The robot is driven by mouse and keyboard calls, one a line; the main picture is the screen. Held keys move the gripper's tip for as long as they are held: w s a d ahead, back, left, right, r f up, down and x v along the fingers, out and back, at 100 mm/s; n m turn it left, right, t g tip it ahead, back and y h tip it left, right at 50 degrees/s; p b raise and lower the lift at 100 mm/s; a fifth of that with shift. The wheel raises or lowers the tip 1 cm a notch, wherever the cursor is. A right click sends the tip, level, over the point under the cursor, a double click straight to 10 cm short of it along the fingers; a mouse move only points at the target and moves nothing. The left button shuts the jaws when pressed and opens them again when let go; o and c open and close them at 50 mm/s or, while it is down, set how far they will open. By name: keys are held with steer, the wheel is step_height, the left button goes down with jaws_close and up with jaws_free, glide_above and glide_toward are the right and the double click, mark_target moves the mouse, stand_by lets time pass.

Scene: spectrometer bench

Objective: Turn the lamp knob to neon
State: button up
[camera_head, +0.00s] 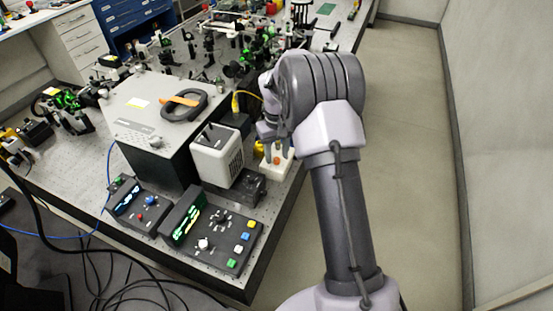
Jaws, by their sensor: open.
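My gripper (275,150) points down over a small white block (271,171) at the bench's right edge, with its fingers apart. A small orange-red round part (277,160) shows on the block between or just behind the fingertips; I cannot tell whether they touch it. A white vented box (216,155), perhaps the lamp housing, stands just left of the block. I cannot tell for sure which part is the lamp knob, and no neon label is readable.
A dark control box (246,227) with a green display and coloured buttons sits at the front corner. A second control box (140,205) is left of it. A large grey-topped instrument (120,110) stands behind. Optics crowd the rear bench. The floor (405,150) at right is clear.

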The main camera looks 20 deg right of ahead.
steer(key=shift+f, duration=0.65)
steer(key=shift+w, duration=0.1)
jaws_close()
steer(key=shift+m, duration=0.3)
steer(key=m, duration=0.4)
steer(key=shift+m+b, duration=0.45)
steer(key=shift+m, duration=2.05)
steer(key=shift+r, duration=0.1)
jaws_free()
